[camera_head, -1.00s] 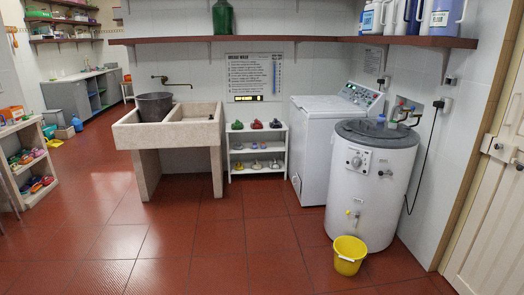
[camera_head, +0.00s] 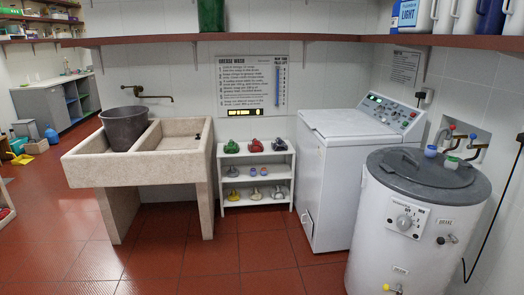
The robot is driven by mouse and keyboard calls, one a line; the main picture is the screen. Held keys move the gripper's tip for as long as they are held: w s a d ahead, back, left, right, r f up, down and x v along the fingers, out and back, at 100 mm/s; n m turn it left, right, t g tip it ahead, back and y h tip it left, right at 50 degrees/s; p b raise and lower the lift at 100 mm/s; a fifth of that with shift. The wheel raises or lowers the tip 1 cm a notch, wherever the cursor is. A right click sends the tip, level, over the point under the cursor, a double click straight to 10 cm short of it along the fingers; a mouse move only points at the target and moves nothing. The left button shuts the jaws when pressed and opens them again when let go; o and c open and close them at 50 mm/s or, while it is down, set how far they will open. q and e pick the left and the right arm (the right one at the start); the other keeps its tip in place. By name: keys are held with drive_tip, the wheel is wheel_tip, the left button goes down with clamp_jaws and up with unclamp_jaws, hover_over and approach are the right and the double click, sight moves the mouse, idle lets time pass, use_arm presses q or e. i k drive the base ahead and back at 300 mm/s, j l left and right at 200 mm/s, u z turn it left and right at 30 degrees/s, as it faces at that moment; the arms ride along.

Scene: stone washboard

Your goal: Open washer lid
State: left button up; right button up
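A white top-loading washer (camera_head: 340,180) stands against the back wall, right of the middle. Its flat white lid (camera_head: 343,122) is shut on top, and a control panel with knobs and a green display (camera_head: 395,113) rises along its back right. A round white washer or boiler (camera_head: 405,225) stands in front and to the right. Its dark grey round lid (camera_head: 425,172) with a handle is shut, and small cups stand at its back. Neither of my grippers is in view.
A stone washboard sink (camera_head: 115,172) with a dark bucket (camera_head: 125,127) stands at the left. A small white shelf (camera_head: 255,178) with coloured items sits between sink and washer. A red-brown wall shelf (camera_head: 300,37) runs overhead. The red tiled floor (camera_head: 190,265) in front is clear.

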sight(345, 122)
drive_tip(key=i, duration=0.95)
drive_tip(key=i+z, duration=0.1)
drive_tip(key=i, duration=0.9)
drive_tip(key=i+j, duration=0.15)
drive_tip(key=i, duration=0.8)
drive_tip(key=i+j+z, duration=0.1)
drive_tip(key=i, duration=0.85)
drive_tip(key=i+j+z, duration=0.1)
drive_tip(key=i+z, duration=0.25)
drive_tip(key=k, duration=0.1)
